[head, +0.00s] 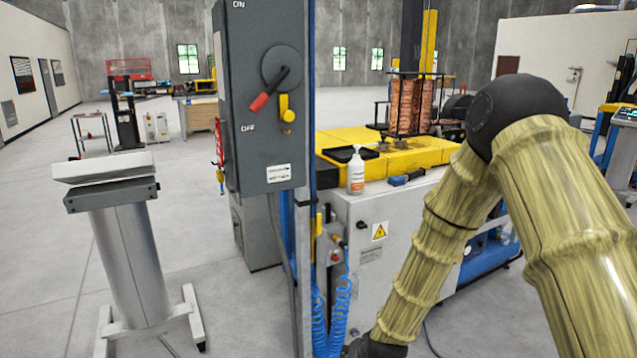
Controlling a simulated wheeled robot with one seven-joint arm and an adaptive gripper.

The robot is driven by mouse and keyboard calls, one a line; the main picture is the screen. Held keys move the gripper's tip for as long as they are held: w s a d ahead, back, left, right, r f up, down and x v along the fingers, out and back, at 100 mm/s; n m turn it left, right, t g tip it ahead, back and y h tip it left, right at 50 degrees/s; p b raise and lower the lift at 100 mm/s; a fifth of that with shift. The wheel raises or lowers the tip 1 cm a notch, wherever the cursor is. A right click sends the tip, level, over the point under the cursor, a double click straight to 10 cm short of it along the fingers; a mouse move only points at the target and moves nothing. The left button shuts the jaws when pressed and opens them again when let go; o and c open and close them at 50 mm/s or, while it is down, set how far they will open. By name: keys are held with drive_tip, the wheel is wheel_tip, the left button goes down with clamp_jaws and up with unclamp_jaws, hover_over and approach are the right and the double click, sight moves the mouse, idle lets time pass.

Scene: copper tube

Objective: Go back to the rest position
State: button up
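My arm, in a yellow-green ribbed cover, rises from the lower right to a black elbow and bends down to the bottom edge. Its dark wrist end is cut off by the bottom of the head view, so my gripper is out of sight, and whether it holds anything cannot be seen. Copper tubes (407,105) stand upright in a bundle on the machine with the yellow top (345,137), at the upper middle right. My arm is in front of the machine's right part and hides some of it.
A grey switch box (262,110) with a red-handled lever is on a post at centre. Blue coiled hoses (340,312) hang close to my wrist. A white bottle (356,171) stands on the machine's edge. A grey pedestal (132,255) stands left. Floor between pedestal and post is open.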

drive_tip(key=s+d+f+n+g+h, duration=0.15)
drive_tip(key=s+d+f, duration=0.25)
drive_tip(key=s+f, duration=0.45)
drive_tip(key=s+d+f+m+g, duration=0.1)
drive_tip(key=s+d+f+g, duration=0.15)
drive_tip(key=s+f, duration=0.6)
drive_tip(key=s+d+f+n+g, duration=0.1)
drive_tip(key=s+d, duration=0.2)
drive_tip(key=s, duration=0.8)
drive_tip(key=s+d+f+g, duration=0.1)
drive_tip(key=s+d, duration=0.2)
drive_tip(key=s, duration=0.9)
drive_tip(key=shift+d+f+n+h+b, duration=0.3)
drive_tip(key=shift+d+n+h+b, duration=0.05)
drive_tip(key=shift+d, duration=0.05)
